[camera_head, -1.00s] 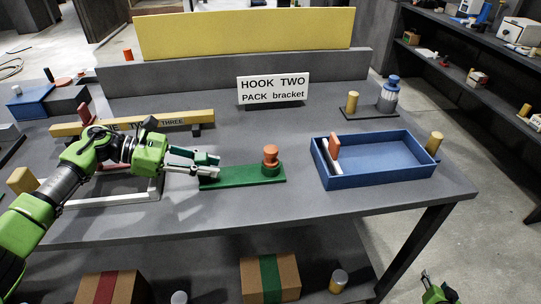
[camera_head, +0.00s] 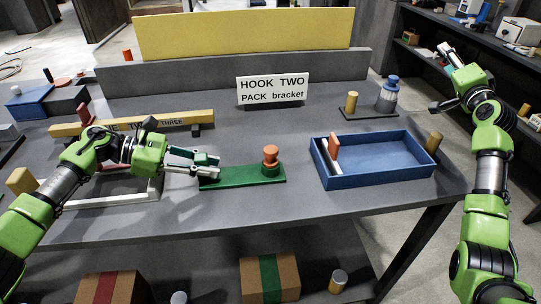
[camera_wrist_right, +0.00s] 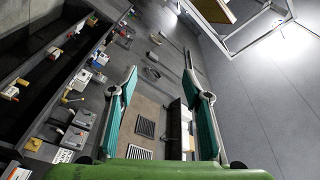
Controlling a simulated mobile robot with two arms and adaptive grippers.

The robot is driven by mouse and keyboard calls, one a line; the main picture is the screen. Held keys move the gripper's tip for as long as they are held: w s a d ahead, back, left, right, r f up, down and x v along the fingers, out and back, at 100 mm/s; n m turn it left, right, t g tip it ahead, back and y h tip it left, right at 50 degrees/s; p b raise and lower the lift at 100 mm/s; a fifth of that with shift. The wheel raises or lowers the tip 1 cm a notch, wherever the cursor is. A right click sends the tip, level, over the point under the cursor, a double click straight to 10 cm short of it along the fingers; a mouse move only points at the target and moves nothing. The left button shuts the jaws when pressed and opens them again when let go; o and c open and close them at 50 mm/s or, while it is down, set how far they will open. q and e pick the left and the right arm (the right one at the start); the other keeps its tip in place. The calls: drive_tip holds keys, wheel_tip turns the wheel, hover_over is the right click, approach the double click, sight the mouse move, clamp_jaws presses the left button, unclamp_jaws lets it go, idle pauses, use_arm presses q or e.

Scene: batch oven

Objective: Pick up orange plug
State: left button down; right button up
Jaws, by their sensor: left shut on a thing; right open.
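The orange plug (camera_head: 270,154) stands upright on a green piece at the right end of the green board (camera_head: 245,175) on the table. My left gripper (camera_head: 213,166) is at the left end of the board, apart from the plug. It is shut on what looks like the board's left end; the contact is partly hidden by the fingers. My right gripper (camera_head: 447,54) is raised beyond the table's right side, far from the plug. In the right wrist view it (camera_wrist_right: 162,95) is open and empty, with floor and shelving beyond it.
A blue tray (camera_head: 385,181) with an orange and a white piece stands right of the board. A sign (camera_head: 272,89) and a bottle (camera_head: 388,94) stand behind. A yellow beam (camera_head: 180,119) lies at left. The front table strip is clear.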

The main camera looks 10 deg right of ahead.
drive_tip(key=w+a+r+n+g+y, duration=0.1)
drive_tip(key=a+n+g+y, duration=0.4)
drive_tip(key=a, duration=1.3)
drive_tip(key=w+a+r+n+g+y, duration=0.15)
drive_tip(key=a+n+y, duration=0.6)
drive_tip(key=a, duration=1.05)
drive_tip(key=n+g+h, duration=0.5)
drive_tip(key=n+g, duration=0.4)
drive_tip(key=n, duration=0.1)
approach(272, 149)
drive_tip(key=x, duration=0.5)
drive_tip(key=shift+a+f, duration=0.1)
drive_tip(key=shift+f, duration=0.3)
drive_tip(key=shift+x, duration=2.8)
drive_tip(key=shift+w, duration=0.1)
drive_tip(key=c, duration=1)
